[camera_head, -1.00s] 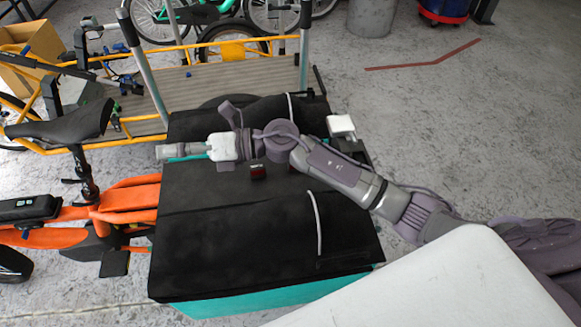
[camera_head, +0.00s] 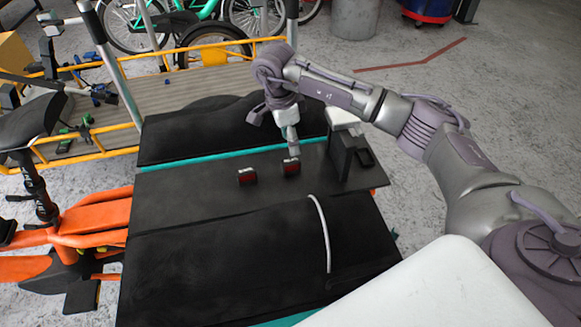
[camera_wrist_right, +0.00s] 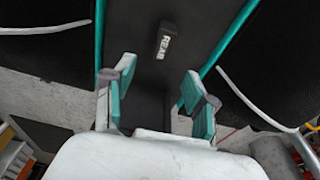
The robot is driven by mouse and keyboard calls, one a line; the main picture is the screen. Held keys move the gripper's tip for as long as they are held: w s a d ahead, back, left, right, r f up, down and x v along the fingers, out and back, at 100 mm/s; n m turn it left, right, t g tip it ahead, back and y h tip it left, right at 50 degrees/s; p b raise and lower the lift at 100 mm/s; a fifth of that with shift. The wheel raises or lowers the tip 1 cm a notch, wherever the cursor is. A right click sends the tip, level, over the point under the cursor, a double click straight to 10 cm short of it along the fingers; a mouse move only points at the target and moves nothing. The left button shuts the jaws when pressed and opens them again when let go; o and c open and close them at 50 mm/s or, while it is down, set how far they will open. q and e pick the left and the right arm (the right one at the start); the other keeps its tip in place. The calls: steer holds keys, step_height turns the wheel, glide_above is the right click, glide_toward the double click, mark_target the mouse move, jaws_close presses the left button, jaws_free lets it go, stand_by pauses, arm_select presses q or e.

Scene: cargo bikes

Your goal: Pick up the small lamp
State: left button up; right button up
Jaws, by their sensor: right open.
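Two small dark lamps with red faces stand on the black board: one lamp (camera_head: 247,176) is left of the other lamp (camera_head: 291,167). My right gripper (camera_head: 293,151) points down just above and behind the right-hand lamp. In the right wrist view my right gripper (camera_wrist_right: 157,90) is open, its two teal-padded fingers apart with nothing held between them. A small black block with white lettering "REAR" (camera_wrist_right: 164,41) lies on the board beyond the fingertips; I cannot tell which lamp it is. My left gripper is not in view.
The board (camera_head: 190,190) lies between two raised black covers (camera_head: 220,250) with teal edges. A black upright part (camera_head: 343,157) stands at the board's right end, close to my gripper. An orange bike (camera_head: 95,225) is at the left.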

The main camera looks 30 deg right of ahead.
mark_target(291, 160)
step_height(291, 160, down, 3)
steer(key=shift+d+f, duration=0.1)
steer(key=shift+d, duration=0.05)
step_height(291, 160, down, 5)
steer(key=shift+r+b, duration=0.2)
steer(key=shift+b, duration=0.2)
steer(key=shift+w+f, duration=0.1)
steer(key=shift+f, duration=0.25)
steer(key=shift+c, duration=0.8)
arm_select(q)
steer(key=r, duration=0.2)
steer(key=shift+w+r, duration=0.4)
arm_select(e)
jaws_close()
